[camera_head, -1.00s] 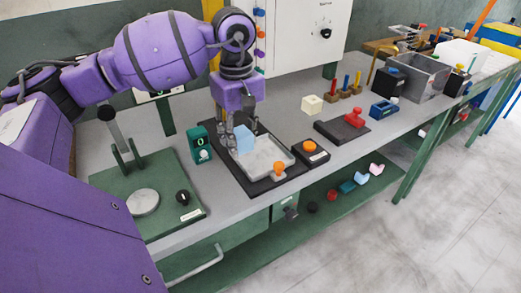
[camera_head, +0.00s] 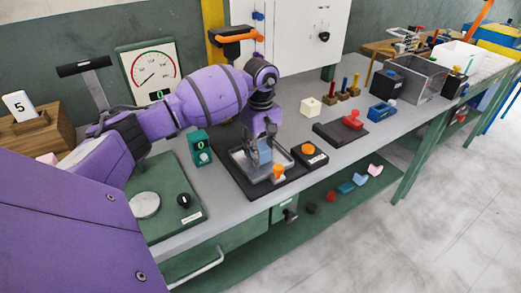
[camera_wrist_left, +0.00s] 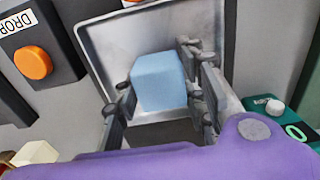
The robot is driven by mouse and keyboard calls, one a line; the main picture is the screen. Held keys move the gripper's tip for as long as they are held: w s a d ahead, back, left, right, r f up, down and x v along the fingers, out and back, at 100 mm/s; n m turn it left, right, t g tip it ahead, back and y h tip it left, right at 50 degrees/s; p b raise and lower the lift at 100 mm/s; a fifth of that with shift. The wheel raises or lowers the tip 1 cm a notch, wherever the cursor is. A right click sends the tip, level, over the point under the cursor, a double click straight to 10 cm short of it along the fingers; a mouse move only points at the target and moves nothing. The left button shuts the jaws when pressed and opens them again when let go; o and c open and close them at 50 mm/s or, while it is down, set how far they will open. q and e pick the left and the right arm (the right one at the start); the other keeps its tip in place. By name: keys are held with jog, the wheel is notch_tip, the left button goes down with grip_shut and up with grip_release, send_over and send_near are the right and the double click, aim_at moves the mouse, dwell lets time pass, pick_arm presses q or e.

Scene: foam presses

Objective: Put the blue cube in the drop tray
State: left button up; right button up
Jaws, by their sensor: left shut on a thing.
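The blue cube (camera_head: 264,152) is held by my left gripper (camera_head: 264,146) over the drop tray (camera_head: 285,157), a shallow grey metal tray on a dark base. In the left wrist view the light blue cube (camera_wrist_left: 158,80) sits between the fingers of my left gripper (camera_wrist_left: 160,88), with the tray's pale floor and rim (camera_wrist_left: 98,42) around and behind it. My left gripper is shut on the cube. I cannot tell whether the cube touches the tray floor. My right gripper is not in view.
A black box with an orange button (camera_head: 309,149) stands right of the tray. A green device with a display (camera_head: 200,147) stands left of it. A red-handled block on a dark plate (camera_head: 352,120) and a cream cube (camera_head: 311,107) lie farther right.

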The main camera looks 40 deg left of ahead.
aim_at(261, 147)
pick_arm(q)
jog(key=shift+f, duration=0.15)
jog(key=o, duration=0.9)
jog(key=shift+o, duration=0.2)
notch_tip(261, 147, up, 12)
jog(key=shift+r+b, duration=0.25)
jog(key=shift+b, duration=0.15)
